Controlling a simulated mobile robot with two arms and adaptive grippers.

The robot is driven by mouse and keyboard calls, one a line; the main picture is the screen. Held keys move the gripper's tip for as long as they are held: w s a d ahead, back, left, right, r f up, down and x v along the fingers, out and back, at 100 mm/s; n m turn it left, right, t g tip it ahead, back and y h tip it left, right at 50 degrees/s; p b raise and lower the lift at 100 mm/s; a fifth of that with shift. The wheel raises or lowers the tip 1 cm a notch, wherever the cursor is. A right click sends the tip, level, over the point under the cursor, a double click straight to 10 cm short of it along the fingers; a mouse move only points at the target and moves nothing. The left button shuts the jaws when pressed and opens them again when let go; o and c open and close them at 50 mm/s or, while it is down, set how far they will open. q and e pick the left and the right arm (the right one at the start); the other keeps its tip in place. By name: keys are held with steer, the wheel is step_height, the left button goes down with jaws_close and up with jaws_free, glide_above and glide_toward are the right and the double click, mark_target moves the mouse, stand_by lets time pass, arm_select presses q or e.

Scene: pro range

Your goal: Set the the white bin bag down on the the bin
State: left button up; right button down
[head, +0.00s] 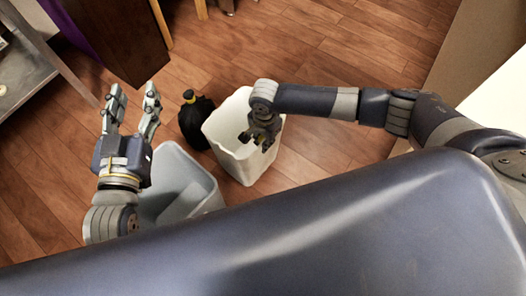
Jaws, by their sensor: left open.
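A white open-topped bin (240,165) stands on the floor near the middle of the head view. A paler grey bin (208,191) stands left of it, partly hidden by my body and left arm. I cannot make out a separate white bin bag. My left gripper (134,92) is open and empty, its fingers pointing up the picture, left of both bins. My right gripper (255,140) points down over the white bin's opening. Its fingers are small and dark, and I cannot tell whether they hold anything.

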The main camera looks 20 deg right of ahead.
step_height(320, 180, down, 2)
steer(key=shift+f+b, duration=0.2)
steer(key=shift+b, duration=0.25)
step_height(320, 180, down, 3)
steer(key=shift+r+b, duration=0.1)
steer(key=shift+b, duration=0.7)
steer(key=shift+f+p, duration=0.2)
steer(key=shift+p, duration=0.3)
arm_select(q)
step_height(320, 180, up, 8)
steer(key=s+t+h, duration=0.1)
steer(key=t+h, duration=0.1)
steer(key=t, duration=0.2)
steer(key=shift+s+d+t, duration=0.15)
steer(key=shift+d+t, duration=0.15)
steer(key=shift+d, duration=0.1)
arm_select(e)
steer(key=shift+f, duration=0.1)
arm_select(q)
steer(key=shift+r, duration=0.1)
arm_select(e)
steer(key=shift+f, duration=0.1)
steer(key=c, duration=1.7)
jaws_free()
